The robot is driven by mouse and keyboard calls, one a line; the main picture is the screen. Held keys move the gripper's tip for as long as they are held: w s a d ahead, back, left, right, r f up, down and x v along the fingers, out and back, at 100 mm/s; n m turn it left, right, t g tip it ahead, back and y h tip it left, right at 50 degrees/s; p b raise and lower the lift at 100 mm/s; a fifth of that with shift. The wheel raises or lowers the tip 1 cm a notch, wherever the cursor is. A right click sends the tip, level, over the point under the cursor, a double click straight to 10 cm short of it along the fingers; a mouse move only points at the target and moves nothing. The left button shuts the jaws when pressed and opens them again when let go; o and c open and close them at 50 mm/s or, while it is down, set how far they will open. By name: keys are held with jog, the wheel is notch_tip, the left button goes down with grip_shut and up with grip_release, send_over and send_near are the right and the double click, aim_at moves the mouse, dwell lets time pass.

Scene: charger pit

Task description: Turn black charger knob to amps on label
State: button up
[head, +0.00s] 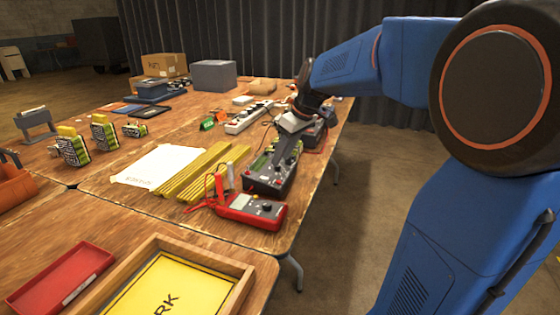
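A dark grey charger box (262,184) stands on the wooden table near its right edge, with a yellow-green part on top. My gripper (287,162) reaches down from the blue arm over the right side of this box. Its fingers are small and dark here, so I cannot tell whether they are open, shut or touching the box. Another dark box with red parts (318,134) stands behind, partly hidden by my arm. Which box is the black charger is unclear. I cannot make out its knob or any amps label.
A red multimeter (240,208) with red leads lies just in front of the box. Yellow strips (205,172) and a white sheet (160,166) lie to the left. A white power strip (248,117) lies behind. A wooden tray (233,262) is at the front; floor is open right of the table.

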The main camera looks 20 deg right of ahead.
jog(key=shift+x, duration=1.4)
grip_shut()
